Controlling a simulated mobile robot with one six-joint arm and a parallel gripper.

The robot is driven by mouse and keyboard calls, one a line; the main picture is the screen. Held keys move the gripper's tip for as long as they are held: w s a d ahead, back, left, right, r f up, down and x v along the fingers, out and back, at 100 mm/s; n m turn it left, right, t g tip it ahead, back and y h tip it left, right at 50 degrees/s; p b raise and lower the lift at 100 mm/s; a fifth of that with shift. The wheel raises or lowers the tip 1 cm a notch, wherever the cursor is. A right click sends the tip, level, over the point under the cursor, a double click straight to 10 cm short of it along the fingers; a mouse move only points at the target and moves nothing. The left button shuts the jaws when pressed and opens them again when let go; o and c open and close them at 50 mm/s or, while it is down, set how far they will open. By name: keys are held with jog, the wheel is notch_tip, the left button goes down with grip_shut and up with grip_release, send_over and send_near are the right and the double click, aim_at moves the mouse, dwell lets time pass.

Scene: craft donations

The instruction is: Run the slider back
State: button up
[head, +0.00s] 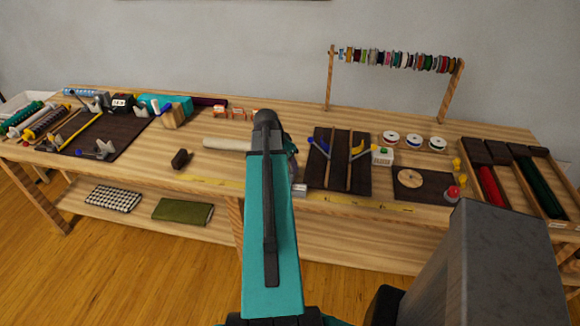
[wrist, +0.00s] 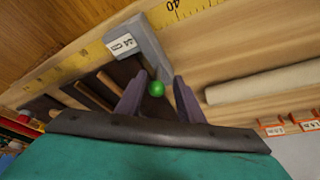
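A grey slider (wrist: 142,42) with a white label sits at the yellow measuring strip (wrist: 82,62) in the wrist view. A grey bar runs from it to a round green knob (wrist: 156,88). My gripper (wrist: 158,82) is open, with one finger on each side of the knob; I see space between the fingers and cannot tell if either touches it. In the head view, the slider (head: 299,190) shows partly beside my arm at the bench's front edge, on the measuring strip (head: 362,204). My arm hides the knob and fingers there.
A dark mat (head: 340,182) with sticks lies just right of the slider. A pale roll (head: 226,144) and a dark brown block (head: 180,159) lie to the left. A spool rack (head: 328,80) stands at the back. The front strip left of my arm looks clear.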

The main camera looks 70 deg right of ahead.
jog(key=b+v, duration=0.2)
jog(key=v, duration=0.9)
jog(key=shift+a+r, duration=0.2)
jog(key=shift+r, duration=0.15)
dwell(0.4)
